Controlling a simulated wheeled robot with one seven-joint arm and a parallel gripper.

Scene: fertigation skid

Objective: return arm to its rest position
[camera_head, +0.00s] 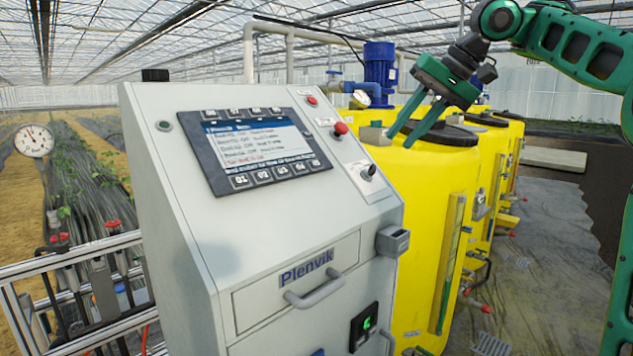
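My green arm comes in from the upper right. My gripper (411,128) hangs at its end, to the right of the grey control cabinet (190,240) and in front of the nearest yellow tank (420,210). Its two green fingers point down and to the left, with a clear gap between them. I see nothing held between the fingers. The fingertips overlap the tank's dark lid (440,134) in the picture; I cannot tell how close they are to it.
The cabinet has a display (250,146), a red button (341,129), a black knob (369,171) and a drawer handle (315,290). A blue motor (379,70) stands behind it. A gauge (34,141) and a metal frame (70,262) are at left. Floor (555,240) at right is mostly clear.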

